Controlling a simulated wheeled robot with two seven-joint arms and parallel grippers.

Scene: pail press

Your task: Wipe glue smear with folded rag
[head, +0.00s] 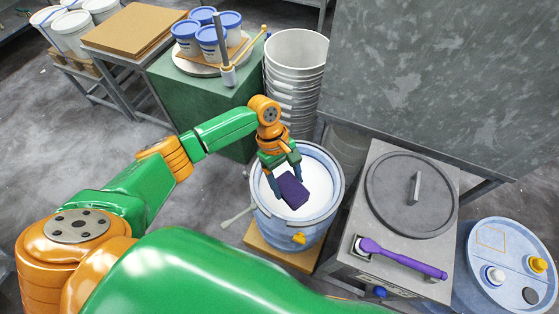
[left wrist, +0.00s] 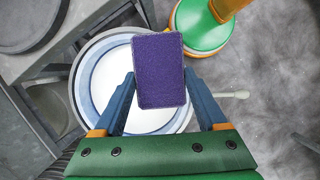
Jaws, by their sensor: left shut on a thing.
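A purple folded rag (head: 293,191) is held in my left gripper (head: 284,183) over the blue pail (head: 290,233). In the left wrist view the rag (left wrist: 158,68) is a flat purple rectangle between the two blue fingers of the gripper (left wrist: 158,85). The pail's round top is white inside a blue rim (left wrist: 80,95). I cannot tell whether the rag touches the white surface. No glue smear can be made out; the rag and gripper cover part of the pail top. My right gripper is not in view.
The pail stands on a tan board (head: 258,243). To its right is a grey cabinet with a round lid (head: 395,190) and a purple-handled tool (head: 405,260). A stack of white buckets (head: 293,80) stands behind. A blue drum (head: 505,255) is at the far right.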

